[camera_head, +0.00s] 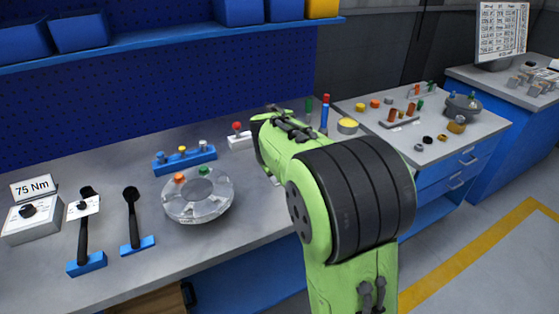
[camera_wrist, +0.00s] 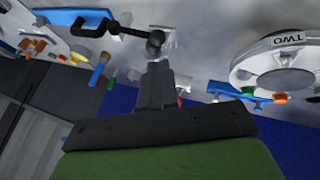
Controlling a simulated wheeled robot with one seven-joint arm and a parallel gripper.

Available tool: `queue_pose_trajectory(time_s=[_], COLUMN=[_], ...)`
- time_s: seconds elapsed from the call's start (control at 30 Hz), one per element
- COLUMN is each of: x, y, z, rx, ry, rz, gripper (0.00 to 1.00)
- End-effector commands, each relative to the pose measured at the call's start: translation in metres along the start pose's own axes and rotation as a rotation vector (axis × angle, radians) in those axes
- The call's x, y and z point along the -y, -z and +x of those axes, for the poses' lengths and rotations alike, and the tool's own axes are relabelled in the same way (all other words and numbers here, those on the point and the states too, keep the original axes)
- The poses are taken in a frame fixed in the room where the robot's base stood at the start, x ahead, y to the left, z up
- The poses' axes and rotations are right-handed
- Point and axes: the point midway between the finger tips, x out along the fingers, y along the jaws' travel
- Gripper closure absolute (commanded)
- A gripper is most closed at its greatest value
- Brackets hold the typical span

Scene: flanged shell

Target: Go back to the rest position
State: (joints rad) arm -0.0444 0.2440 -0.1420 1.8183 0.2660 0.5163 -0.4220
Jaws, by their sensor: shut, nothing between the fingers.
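My gripper (camera_wrist: 157,68) shows in the wrist view with its dark fingers together and nothing between them. In the head view my green and black arm reaches over the bench and hides the gripper. The round grey flanged shell (camera_head: 198,209) lies flat on the bench left of my arm, with an orange plug (camera_head: 179,179) and a green plug (camera_head: 204,171) on its top. In the wrist view the shell (camera_wrist: 270,62), marked "TWO", is at the upper right, apart from the fingers. A black bent tool (camera_wrist: 112,28) appears just beyond the fingertips; contact cannot be told.
Two black tools in blue holders (camera_head: 86,263) and a "75 Nm" box (camera_head: 33,218) stand at the bench's left. A blue rack (camera_head: 184,160) stands behind the shell. A side table (camera_head: 430,152) with small parts is at the right. Blue bins (camera_head: 78,31) sit on the shelf above.

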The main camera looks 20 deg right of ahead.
Motion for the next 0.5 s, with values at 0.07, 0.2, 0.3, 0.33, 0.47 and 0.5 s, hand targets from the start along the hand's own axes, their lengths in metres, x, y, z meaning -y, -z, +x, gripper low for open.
queue_pose_trajectory(time_s=[0.07, 0.2, 0.3, 0.33, 0.47, 0.5], x=[0.000, 0.000, 0.001, 0.002, 0.018, 0.025], y=[0.000, 0.000, -0.007, -0.013, -0.054, -0.070], z=[0.000, -0.004, -0.040, -0.059, -0.147, -0.171], rx=[0.000, -0.003, -0.014, -0.019, -0.027, -0.027], ry=[0.000, 0.003, 0.042, 0.061, 0.168, 0.198], rz=[0.000, 0.004, 0.036, 0.054, 0.128, 0.146], gripper=[1.00, 1.00, 1.00, 1.00, 1.00, 1.00])
